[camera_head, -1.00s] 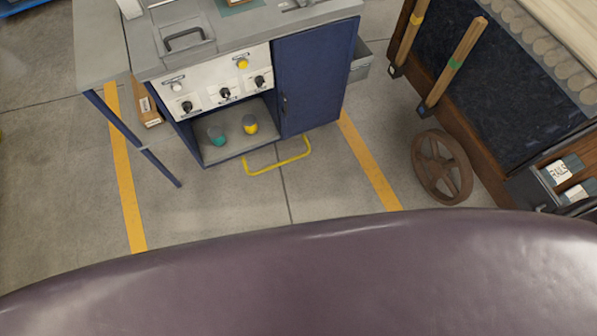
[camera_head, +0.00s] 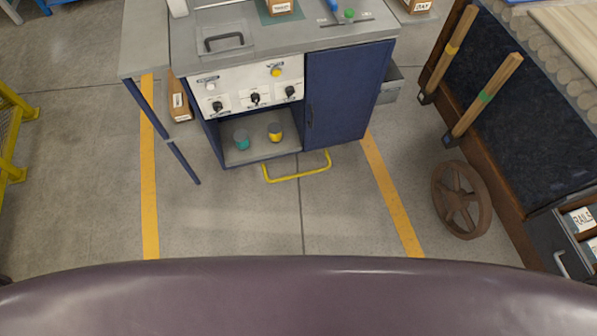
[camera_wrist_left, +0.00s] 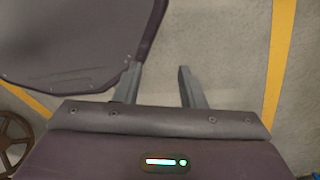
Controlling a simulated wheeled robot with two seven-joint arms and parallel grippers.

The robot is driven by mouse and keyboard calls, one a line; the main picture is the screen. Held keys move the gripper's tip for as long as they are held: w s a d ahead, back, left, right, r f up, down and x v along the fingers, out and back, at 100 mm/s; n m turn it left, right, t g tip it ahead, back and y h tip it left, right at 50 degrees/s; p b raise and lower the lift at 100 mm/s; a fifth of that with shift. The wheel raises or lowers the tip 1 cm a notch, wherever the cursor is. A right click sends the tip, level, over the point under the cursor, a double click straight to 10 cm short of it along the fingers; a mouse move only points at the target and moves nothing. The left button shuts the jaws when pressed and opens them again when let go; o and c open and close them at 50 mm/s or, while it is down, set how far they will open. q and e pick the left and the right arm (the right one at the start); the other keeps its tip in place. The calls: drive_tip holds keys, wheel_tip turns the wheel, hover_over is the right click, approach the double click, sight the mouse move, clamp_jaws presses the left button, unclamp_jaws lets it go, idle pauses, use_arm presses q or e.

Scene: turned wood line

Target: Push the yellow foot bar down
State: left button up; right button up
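The yellow foot bar (camera_head: 297,176) is a bent tube low at the front foot of the blue and grey workstation (camera_head: 349,92), just above the floor. Nothing touches it in the head view. My left gripper (camera_wrist_left: 158,78) shows in the left wrist view with its two fingers apart and nothing between them, over bare concrete floor. The foot bar is not in the left wrist view. Neither gripper shows in the head view, where my own purple body fills the bottom.
A yellow-striped lane of clear floor (camera_head: 290,225) lies before the workstation. A brown spoked wheel (camera_head: 461,200) and a dark-sided bench (camera_head: 530,120) stand at the right. A yellow frame (camera_head: 12,135) is at the left.

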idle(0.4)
use_arm(q)
drive_tip(key=shift+d, duration=0.1)
clamp_jaws()
drive_tip(key=shift+w, duration=0.1)
idle(1.3)
